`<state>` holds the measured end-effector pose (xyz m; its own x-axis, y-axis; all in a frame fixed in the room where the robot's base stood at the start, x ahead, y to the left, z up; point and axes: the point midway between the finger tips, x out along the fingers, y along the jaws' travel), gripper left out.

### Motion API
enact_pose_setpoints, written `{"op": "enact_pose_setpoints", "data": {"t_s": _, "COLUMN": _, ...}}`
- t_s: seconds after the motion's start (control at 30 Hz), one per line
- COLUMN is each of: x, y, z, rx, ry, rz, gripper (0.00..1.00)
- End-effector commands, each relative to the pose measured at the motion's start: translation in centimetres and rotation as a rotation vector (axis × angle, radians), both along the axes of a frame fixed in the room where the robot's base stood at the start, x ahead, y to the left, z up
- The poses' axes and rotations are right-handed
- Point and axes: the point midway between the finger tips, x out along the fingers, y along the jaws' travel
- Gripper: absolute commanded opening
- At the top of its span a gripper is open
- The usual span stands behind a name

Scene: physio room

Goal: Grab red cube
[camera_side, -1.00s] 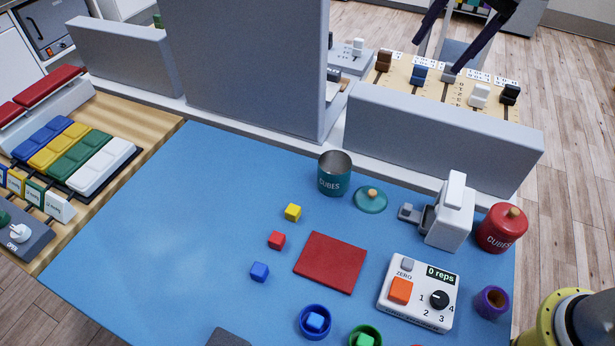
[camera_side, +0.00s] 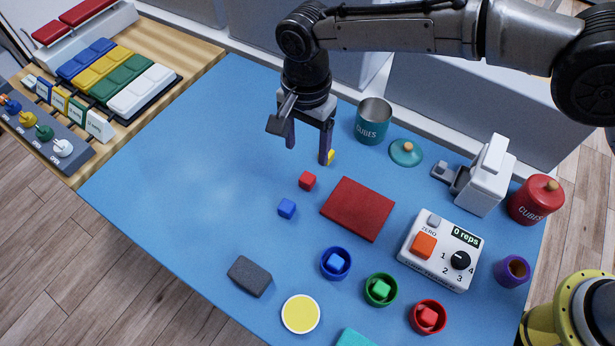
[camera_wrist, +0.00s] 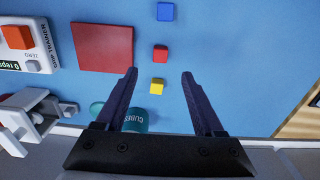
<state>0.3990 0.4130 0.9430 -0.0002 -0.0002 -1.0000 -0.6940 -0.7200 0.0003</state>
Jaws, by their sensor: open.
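A small red cube (camera_side: 307,180) lies on the blue mat, between a blue cube (camera_side: 287,208) and a yellow cube (camera_side: 331,157). In the wrist view the red cube (camera_wrist: 160,53) sits beyond the fingertips, with the yellow cube (camera_wrist: 157,86) nearer and the blue cube (camera_wrist: 165,12) farther. My gripper (camera_side: 308,155) is open and empty, pointing down above the mat behind the red cube. One finger partly hides the yellow cube in the side view. The fingers (camera_wrist: 160,72) are wide apart in the wrist view. Another red cube (camera_side: 428,317) sits in a red cup (camera_side: 429,328).
A red square pad (camera_side: 358,209) lies right of the cubes. A teal canister (camera_side: 373,122) and its lid (camera_side: 406,152) stand behind. A white counter box (camera_side: 440,250), blue cup (camera_side: 336,276) and green cup (camera_side: 381,301) are near. The mat's left side is clear.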

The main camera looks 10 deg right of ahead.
Motion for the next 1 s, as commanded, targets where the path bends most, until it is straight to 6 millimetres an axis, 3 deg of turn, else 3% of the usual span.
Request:
{"op": "enact_pose_setpoints", "data": {"t_s": 0.1, "x": 0.0, "y": -0.1, "z": -2.5, "rx": -0.004, "ry": 0.003, "rz": -0.001, "gripper": 0.70}}
{"op": "enact_pose_setpoints", "data": {"t_s": 0.23, "x": 0.0, "y": -0.1, "z": -4.4, "rx": -0.001, "ry": 0.001, "rz": -0.001, "gripper": 0.70}}
{"op": "enact_pose_setpoints", "data": {"t_s": 0.47, "x": 0.1, "y": -0.1, "z": -5.9, "rx": -0.001, "ry": 0.001, "rz": -0.001, "gripper": 0.70}}
{"op": "enact_pose_setpoints", "data": {"t_s": 0.8, "x": 0.4, "y": -0.3, "z": -10.2, "rx": -0.001, "ry": 0.001, "rz": -0.001, "gripper": 0.70}}
{"op": "enact_pose_setpoints", "data": {"t_s": 1.0, "x": 0.4, "y": -0.2, "z": -10.6, "rx": 0.001, "ry": -0.001, "rz": -0.001, "gripper": 0.70}}
